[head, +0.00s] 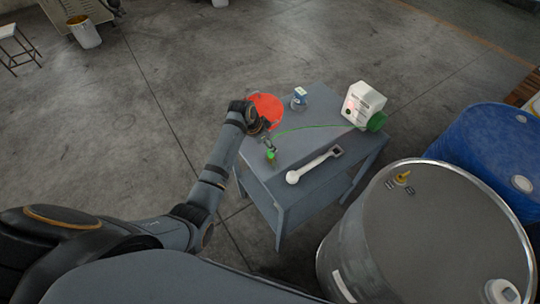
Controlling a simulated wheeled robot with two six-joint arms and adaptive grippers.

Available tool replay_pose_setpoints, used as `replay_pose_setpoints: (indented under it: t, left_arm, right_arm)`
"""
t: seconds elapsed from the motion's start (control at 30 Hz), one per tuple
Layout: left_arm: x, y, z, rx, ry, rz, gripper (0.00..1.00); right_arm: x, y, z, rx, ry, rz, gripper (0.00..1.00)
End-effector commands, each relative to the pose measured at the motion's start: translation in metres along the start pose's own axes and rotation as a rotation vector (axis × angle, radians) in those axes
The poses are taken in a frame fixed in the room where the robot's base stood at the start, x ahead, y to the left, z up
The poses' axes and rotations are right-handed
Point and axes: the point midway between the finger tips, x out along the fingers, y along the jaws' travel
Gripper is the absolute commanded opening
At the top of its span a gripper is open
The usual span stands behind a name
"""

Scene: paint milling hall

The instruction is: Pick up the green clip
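A small green clip (271,155) is at the left part of the grey table, directly at the fingertips of my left gripper (268,146). The fingers point down at it from above. They are too small and dark in the head view to tell whether they are open or closed on the clip. A thin green cable (315,127) runs from near the gripper to the right, towards the white container. My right gripper is not in view.
The grey table (310,108) also bears a red round object (267,108), a small white-and-blue item (299,98), a white container (361,103) with a green cap, and a white-ended tool (313,165). A steel drum (420,235) and blue drum (485,145) stand right.

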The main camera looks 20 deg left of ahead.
Motion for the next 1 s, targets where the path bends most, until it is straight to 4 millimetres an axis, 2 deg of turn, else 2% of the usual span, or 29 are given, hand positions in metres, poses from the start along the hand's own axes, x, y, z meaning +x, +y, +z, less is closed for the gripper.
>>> replay_pose_setpoints:
  t: [0.1,0.27,0.4,0.57,0.83,1.0]
  left_arm:
    - [0.010,0.001,0.000,0.001,0.000,0.000,0.51]
    - [0.015,0.002,0.001,-0.001,-0.002,0.002,0.51]
    - [0.036,0.006,0.002,-0.002,-0.004,0.003,0.51]
    - [0.059,0.006,0.003,-0.001,-0.001,0.000,0.51]
    - [0.063,0.005,0.003,-0.001,0.000,-0.001,0.51]
    - [0.063,0.005,0.003,-0.001,0.000,-0.001,0.28]
  right_arm:
    - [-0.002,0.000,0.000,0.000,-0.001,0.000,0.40]
    - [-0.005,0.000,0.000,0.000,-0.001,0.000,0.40]
    - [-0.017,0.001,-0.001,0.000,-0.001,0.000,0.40]
    - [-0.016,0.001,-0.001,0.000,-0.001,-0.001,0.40]
    - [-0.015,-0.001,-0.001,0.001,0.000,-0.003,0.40]
    - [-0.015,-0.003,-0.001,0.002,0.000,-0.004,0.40]
